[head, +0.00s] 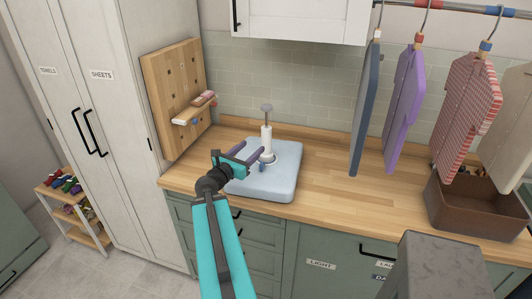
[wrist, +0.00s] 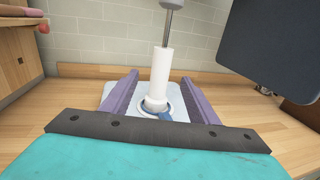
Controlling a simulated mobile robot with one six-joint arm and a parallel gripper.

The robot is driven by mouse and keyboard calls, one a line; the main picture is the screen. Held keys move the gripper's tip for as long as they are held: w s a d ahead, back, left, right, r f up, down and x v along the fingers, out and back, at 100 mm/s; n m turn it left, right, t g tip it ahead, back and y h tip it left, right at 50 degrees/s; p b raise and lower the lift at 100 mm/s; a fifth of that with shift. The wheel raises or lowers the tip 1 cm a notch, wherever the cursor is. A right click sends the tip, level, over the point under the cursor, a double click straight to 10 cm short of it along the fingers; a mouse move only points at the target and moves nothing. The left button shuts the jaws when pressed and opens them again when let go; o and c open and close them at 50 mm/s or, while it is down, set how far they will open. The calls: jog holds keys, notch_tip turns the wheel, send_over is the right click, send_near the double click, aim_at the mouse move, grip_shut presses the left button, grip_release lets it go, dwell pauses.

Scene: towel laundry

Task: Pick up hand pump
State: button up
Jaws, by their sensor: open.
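The hand pump (head: 267,138) is a white upright cylinder with a grey rod and handle on top. It stands on a pale blue slab (head: 274,185) on the wooden counter. In the wrist view the pump (wrist: 161,75) rises straight ahead, its top cut off by the frame edge. My gripper (head: 250,156) is open, with its purple fingers level and pointing at the pump from the left. In the wrist view the gripper (wrist: 160,98) has one finger on either side of the pump's lower part. I cannot tell whether the pump is between the fingertips or just beyond them.
A wooden pegboard with a small shelf (head: 192,112) stands at the counter's left end. Garments (head: 403,105) hang from a rail at the right, above a brown bin (head: 470,212). The counter (head: 330,185) right of the slab is clear. A white cabinet (head: 300,18) hangs above.

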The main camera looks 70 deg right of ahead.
aim_at(264, 137)
jog(key=shift+s+d+b, duration=0.2)
jog(key=shift+d+b, duration=0.55)
jog(key=shift+b, duration=3)
jog(key=d, duration=0.1)
jog(key=d+p, duration=0.1)
jog(key=d, duration=0.2)
jog(key=shift+s+d+r, duration=0.15)
jog(key=shift+s+d, duration=0.1)
jog(key=shift+s, duration=0.05)
jog(key=shift+s+d+p, duration=0.15)
jog(key=shift+d+p, duration=0.15)
jog(key=shift+d, duration=0.3)
jog(key=shift+s+d+p, duration=0.2)
jog(key=shift+d+p, duration=0.3)
jog(key=shift+d, duration=0.35)
jog(key=shift+s+d+p, duration=0.2)
jog(key=shift+d+p, duration=0.25)
jog(key=shift+d, duration=0.35)
jog(key=shift+s+d, duration=0.2)
jog(key=shift+d, duration=0.7)
grip_shut()
